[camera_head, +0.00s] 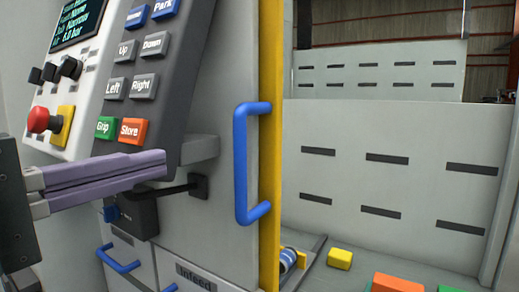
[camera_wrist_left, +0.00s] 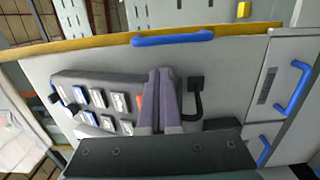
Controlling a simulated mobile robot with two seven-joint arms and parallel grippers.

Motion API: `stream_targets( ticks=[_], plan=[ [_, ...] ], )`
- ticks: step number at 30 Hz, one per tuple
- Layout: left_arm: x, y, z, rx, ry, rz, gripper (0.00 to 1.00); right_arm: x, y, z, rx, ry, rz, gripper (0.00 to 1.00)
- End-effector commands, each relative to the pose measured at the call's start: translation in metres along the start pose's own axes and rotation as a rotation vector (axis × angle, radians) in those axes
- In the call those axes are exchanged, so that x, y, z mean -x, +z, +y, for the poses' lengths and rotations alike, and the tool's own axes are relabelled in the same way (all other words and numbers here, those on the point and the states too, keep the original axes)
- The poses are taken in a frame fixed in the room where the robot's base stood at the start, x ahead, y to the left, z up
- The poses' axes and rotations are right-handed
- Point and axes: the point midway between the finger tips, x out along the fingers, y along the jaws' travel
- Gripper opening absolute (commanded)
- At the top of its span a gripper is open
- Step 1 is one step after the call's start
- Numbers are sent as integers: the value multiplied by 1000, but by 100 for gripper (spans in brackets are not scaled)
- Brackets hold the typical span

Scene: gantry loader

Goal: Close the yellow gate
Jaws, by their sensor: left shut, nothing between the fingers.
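A tall yellow upright edge (camera_head: 270,60) runs down the middle of the head view, with a blue handle (camera_head: 241,165) fixed beside it. I cannot tell how far the gate stands open. In the left wrist view the yellow edge (camera_wrist_left: 100,43) crosses the top, with the blue handle (camera_wrist_left: 172,38) along it. My left gripper (camera_head: 163,163) comes in from the left with its purple fingers shut and empty. Its tips are left of the handle and apart from it, in front of the panel. The fingers (camera_wrist_left: 160,73) point up toward the handle in the wrist view. My right gripper is out of view.
A button pendant (camera_head: 150,60) and a red stop knob (camera_head: 40,119) are close above my left fingers. A black cable (camera_head: 175,188) hangs near the tips. Blue drawer handles (camera_head: 120,264) are below. Right of the yellow edge, a yellow block (camera_head: 340,258) and an orange block (camera_head: 397,283) lie inside.

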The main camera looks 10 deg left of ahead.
Motion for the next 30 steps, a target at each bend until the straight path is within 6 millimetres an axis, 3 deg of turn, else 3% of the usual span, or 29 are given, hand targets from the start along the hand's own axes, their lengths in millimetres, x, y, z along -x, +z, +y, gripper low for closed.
stream_targets(
  ticks=[9,15,30],
  plan=[
    [-57,0,2,-2,0,-1,0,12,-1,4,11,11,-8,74],
    [-80,1,0,-4,-3,-1,0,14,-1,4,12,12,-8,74],
    [-85,1,-1,-5,-5,-1,0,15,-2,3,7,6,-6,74]
  ],
)
